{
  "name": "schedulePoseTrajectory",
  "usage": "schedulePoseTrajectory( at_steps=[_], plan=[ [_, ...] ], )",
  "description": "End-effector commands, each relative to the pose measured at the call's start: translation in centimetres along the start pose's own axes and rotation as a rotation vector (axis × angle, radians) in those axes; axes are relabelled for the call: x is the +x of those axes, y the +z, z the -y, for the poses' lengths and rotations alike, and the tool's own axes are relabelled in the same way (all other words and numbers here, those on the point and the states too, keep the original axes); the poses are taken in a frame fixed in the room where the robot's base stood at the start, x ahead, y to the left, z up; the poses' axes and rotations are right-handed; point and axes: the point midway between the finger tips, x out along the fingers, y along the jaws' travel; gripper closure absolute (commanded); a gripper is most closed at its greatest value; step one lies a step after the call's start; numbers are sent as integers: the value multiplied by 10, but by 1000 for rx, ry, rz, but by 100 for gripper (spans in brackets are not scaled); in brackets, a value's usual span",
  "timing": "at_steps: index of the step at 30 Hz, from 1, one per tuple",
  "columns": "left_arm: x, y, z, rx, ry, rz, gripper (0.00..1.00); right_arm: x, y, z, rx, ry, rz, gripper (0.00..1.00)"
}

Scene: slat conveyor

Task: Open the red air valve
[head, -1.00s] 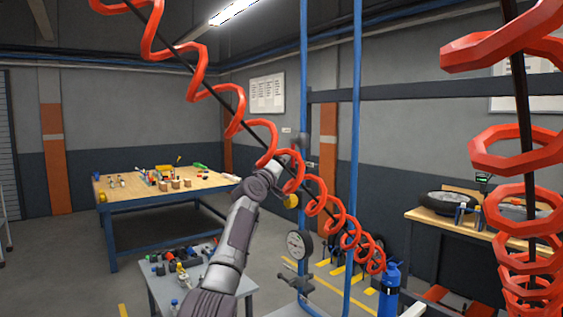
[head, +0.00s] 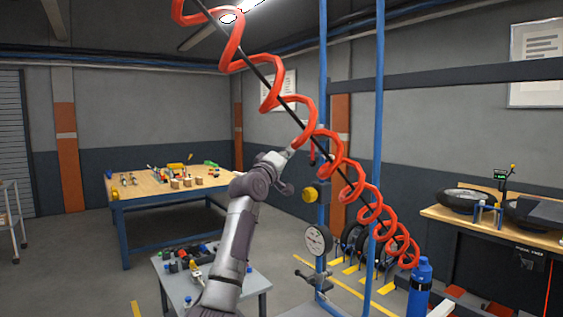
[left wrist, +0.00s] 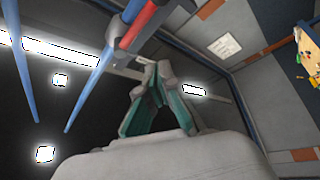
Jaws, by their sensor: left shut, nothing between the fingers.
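My left gripper (head: 287,154) is raised in the middle of the head view, left of the blue post (head: 323,100). Its fingers (left wrist: 152,75) are together and empty in the left wrist view. I cannot pick out the red valve for certain in the head view; the red coiled hose (head: 352,172) crosses in front of the post there. In the left wrist view a red bar-like part (left wrist: 137,25) lies beside a blue post, beyond the fingertips and apart from them; I cannot tell whether it is the valve's lever. My right gripper is not in view.
A yellow knob (head: 310,194) and a round gauge (head: 318,240) are on the post below the gripper. A second blue post (head: 379,110) stands right of it. A blue bottle (head: 420,285) stands lower right. A small table (head: 262,279) with parts is below my arm.

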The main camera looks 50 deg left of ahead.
Motion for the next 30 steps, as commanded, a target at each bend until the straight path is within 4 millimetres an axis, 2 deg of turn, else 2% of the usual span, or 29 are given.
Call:
schedulePoseTrajectory(
  at_steps=[1, 3, 9, 13, 30],
  plan=[
    [-10, 2, 1, 3, 3, -1, 100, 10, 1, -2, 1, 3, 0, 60],
    [-20, 0, -2, 3, 2, -3, 100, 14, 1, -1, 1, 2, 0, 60],
    [-38, -3, -10, 1, 1, -1, 100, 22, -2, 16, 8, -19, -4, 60],
    [-41, -4, -12, 0, -1, -1, 100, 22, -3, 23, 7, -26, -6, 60],
    [-40, -4, -12, 0, -1, -1, 100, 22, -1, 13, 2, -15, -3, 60]
  ],
)
